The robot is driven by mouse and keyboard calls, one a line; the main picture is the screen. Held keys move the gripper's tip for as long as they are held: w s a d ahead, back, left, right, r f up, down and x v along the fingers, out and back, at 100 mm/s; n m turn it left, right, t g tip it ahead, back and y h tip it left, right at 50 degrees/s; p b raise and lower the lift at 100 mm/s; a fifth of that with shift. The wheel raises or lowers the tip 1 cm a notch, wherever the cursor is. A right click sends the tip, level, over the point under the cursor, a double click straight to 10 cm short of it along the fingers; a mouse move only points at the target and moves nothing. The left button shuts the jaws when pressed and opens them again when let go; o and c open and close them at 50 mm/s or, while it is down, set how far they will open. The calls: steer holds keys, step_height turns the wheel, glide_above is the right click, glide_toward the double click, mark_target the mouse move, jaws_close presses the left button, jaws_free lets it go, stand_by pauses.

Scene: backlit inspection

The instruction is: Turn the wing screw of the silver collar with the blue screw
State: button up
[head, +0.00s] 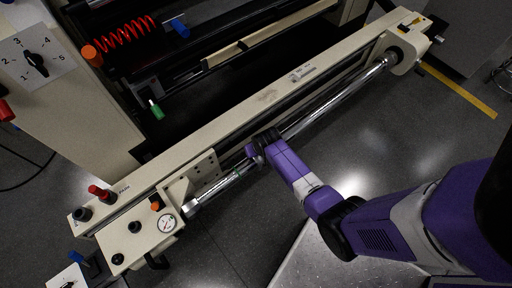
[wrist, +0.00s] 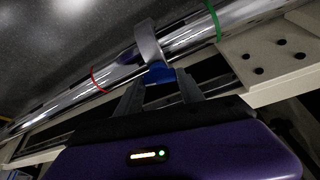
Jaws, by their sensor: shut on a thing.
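The silver collar (wrist: 148,42) sits around a shiny metal bar (wrist: 185,36) in the wrist view. Its blue wing screw (wrist: 159,72) points toward my gripper (wrist: 160,82). The two grey fingers are on either side of the blue screw and are shut on it. The bar carries a red ring (wrist: 98,80) to the left of the collar and a green ring (wrist: 213,20) to the right. In the head view my purple arm reaches to the bar (head: 335,103), and my gripper (head: 250,152) is at it; the collar and screw are hidden there.
A beige plate with several holes (wrist: 272,55) is close on the right of my gripper. In the head view a long beige beam (head: 270,97) runs behind the bar. A gauge (head: 167,223) and knobs stand at its lower left end. Grey floor is open in front.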

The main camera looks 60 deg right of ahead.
steer(key=m+h, duration=0.1)
steer(key=m, duration=0.1)
steer(key=shift+w+a+m+g, duration=0.1)
steer(key=shift+m+g, duration=0.3)
steer(key=m+g+b, duration=0.1)
steer(key=m, duration=0.2)
steer(key=shift+f+m+h, duration=0.1)
steer(key=shift+m+h, duration=0.2)
steer(key=m+g+b, duration=0.1)
steer(key=m, duration=0.2)
steer(key=shift+w+h, duration=0.2)
steer(key=shift+h, duration=0.1)
steer(key=shift+m+g+b, duration=0.8)
steer(key=shift+m+b, duration=0.1)
steer(key=shift+m, duration=0.8)
steer(key=o, duration=1.4)
